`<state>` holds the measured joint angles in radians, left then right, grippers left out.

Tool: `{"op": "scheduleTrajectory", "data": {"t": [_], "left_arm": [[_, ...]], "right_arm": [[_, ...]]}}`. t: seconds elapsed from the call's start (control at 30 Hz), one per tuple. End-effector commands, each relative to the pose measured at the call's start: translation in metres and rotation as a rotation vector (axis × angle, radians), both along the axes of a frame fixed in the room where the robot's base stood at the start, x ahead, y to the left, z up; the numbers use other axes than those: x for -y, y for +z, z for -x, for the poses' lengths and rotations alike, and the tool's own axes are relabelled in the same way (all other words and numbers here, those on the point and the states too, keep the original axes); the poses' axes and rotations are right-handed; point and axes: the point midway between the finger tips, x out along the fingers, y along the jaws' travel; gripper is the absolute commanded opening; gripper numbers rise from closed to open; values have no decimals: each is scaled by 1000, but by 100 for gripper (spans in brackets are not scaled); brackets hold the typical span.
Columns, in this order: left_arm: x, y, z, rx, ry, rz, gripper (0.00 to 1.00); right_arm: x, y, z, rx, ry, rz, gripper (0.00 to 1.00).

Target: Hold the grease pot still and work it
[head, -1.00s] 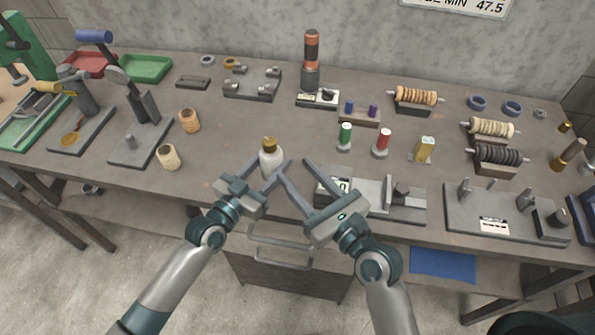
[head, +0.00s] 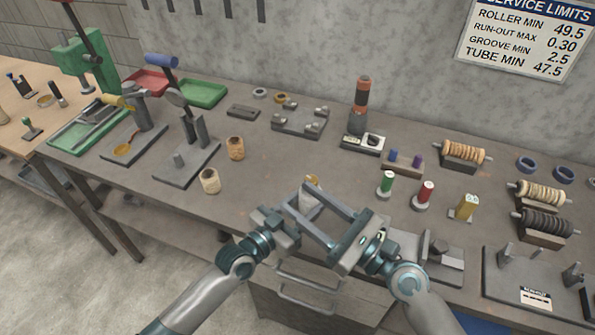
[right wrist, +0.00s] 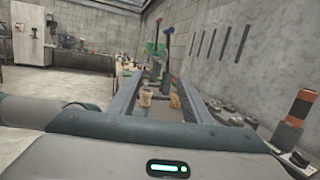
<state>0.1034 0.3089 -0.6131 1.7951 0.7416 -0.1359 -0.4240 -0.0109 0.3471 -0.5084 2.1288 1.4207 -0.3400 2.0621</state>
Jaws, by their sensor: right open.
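The grease pot (head: 308,198), a small pale bottle with a brass-coloured cap, stands near the front edge of the bench in the head view, partly hidden by gripper fingers. My left gripper (head: 301,206) has its fingers at the pot from the front left. The overlap hides whether they press on it. My right gripper (head: 305,194) is open, its two long fingers reaching from the right towards the pot, one on its near side and one on its far side. In the right wrist view the fingers (right wrist: 157,90) stand wide apart; I cannot make out the pot there.
Two tan cups (head: 210,181) stand left of the pot. Green (head: 387,184), red (head: 425,194) and yellow (head: 465,208) pieces stand to the right. A metal fixture (head: 432,262) lies right of my right gripper. The bench behind the pot is fairly clear.

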Motion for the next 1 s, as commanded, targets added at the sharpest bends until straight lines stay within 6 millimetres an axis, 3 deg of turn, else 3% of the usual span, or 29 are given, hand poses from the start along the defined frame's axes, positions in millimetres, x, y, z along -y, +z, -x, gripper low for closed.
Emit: {"op": "scheduleTrajectory", "data": {"t": [0.23, 0.7, 1.0], "left_arm": [[0, 0, 0, 0, 0, 0, 13], [0, 0, 0, 0, 0, 0, 13], [0, 0, 0, 0, 0, 0, 13]], "right_arm": [[15, -11, -16, -29, 95, 38, 44], [75, -40, -57, -145, 78, 125, 44], [79, -42, -60, -154, 74, 127, 44]]}}
